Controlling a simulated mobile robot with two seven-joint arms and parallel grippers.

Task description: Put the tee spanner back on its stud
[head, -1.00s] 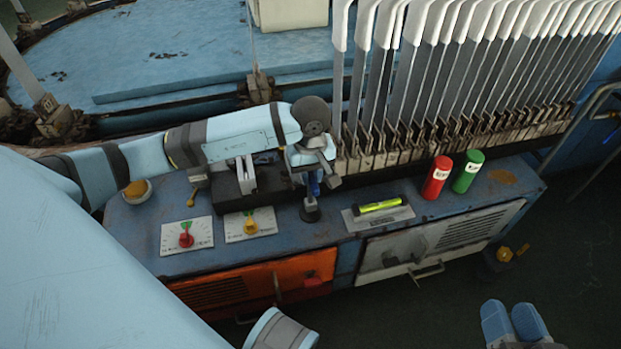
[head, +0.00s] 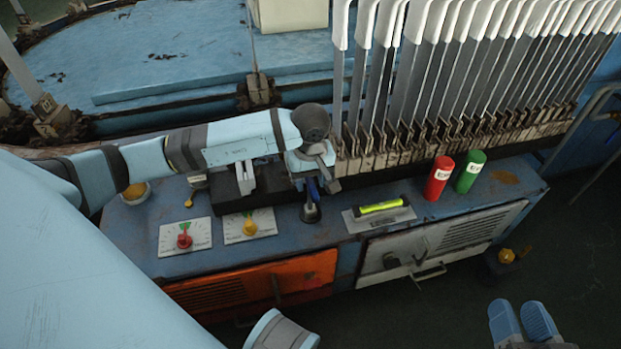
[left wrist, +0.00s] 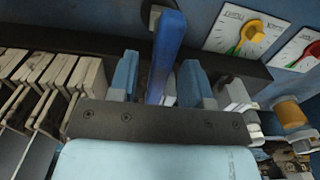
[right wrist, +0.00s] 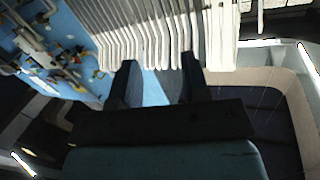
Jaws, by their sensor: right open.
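A blue upright bar (left wrist: 166,55) stands on a round dark base (head: 310,213) on the bench; I cannot tell whether it is the tee spanner. My left gripper (head: 314,172) is low over the bench at this bar. In the left wrist view, its two blue fingers (left wrist: 158,80) are apart, one on each side of the bar, with a gap showing on the left side. No clear T-shaped tool or bare stud can be made out. My right gripper (head: 523,318) is open and empty over the dark floor at lower right; it also shows in the right wrist view (right wrist: 158,75).
Two dial plates, one with a red-green knob (head: 184,238), one with a yellow knob (head: 250,226), lie left of the base. A yellow-green level (head: 380,207), a red canister (head: 438,178) and a green canister (head: 469,171) stand right.

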